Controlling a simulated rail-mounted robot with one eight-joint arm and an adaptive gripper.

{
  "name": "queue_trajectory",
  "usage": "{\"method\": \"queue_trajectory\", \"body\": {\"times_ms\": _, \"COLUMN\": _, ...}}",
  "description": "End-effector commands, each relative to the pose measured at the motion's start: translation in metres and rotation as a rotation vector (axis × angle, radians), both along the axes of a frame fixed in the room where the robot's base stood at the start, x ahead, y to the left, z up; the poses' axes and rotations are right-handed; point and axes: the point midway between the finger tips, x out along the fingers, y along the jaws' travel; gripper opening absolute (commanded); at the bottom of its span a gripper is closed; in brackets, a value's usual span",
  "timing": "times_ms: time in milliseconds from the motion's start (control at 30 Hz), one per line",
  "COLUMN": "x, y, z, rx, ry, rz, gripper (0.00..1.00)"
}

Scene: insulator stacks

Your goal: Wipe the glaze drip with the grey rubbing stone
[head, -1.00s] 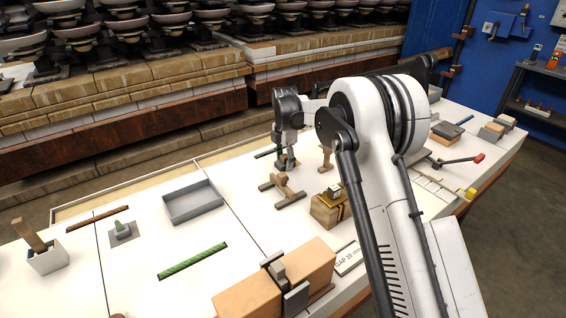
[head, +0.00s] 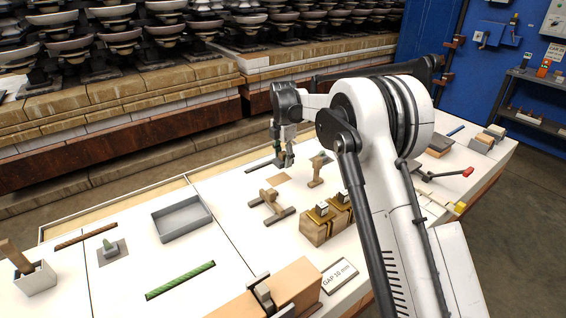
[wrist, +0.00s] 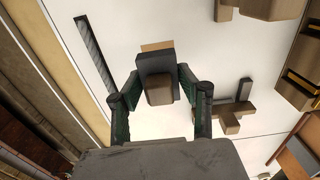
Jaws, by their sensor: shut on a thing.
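My gripper (head: 286,158) hangs just above the far middle of the white bench. In the wrist view my gripper (wrist: 160,80) is shut on a dark grey block with a brown block on its near side. I take this as the grey rubbing stone (wrist: 154,62); it is held clear of the bench. A tan square patch (head: 278,178) lies on the bench below, and its edge shows past the stone in the wrist view (wrist: 157,46). I cannot pick out the glaze drip for sure in either view.
A wooden cross-shaped stand (head: 270,205) and a wooden upright piece (head: 318,170) stand close to my gripper. Racks of insulators (head: 120,40) rise behind.

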Motion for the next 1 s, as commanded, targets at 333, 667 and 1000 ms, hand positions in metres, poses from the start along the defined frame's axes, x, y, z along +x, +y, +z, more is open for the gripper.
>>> {"method": "queue_trajectory", "body": {"times_ms": 333, "x": 0.0, "y": -0.001, "z": 0.022, "rx": 0.0, "ry": 0.0, "rz": -0.002, "gripper": 0.06}}
{"method": "queue_trajectory", "body": {"times_ms": 667, "x": 0.0, "y": -0.001, "z": 0.021, "rx": 0.0, "ry": 0.0, "rz": -0.002, "gripper": 0.06}}
{"method": "queue_trajectory", "body": {"times_ms": 1000, "x": -0.009, "y": 0.007, "z": 0.025, "rx": 0.0, "ry": 0.0, "rz": -0.015, "gripper": 0.06}}
